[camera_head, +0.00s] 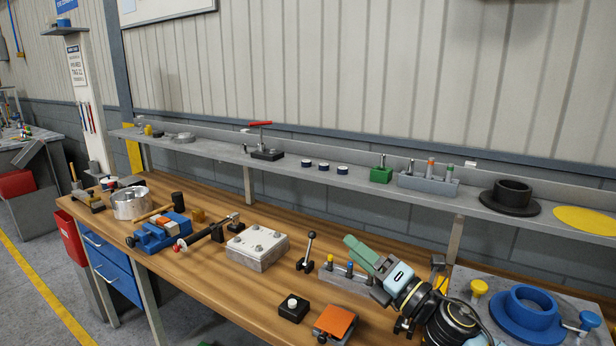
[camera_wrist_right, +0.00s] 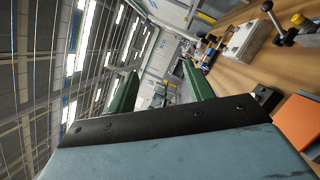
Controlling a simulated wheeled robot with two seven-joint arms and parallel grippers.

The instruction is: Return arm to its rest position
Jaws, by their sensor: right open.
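My right gripper (camera_head: 362,250) reaches in from the lower right in the head view, its green fingers above the workbench (camera_head: 205,285). In the right wrist view its two green fingers (camera_wrist_right: 160,88) stand apart with nothing between them. The gripper is open and empty, pointing across the room rather than down at the bench. My left gripper is not in view.
Near the right arm are a lever on a black base (camera_head: 306,262), a black button box (camera_head: 292,308), an orange-topped block (camera_head: 334,322) and a blue flanged ring (camera_head: 528,312). A grey metal block (camera_head: 257,248) lies farther left. A shelf (camera_head: 225,152) runs behind.

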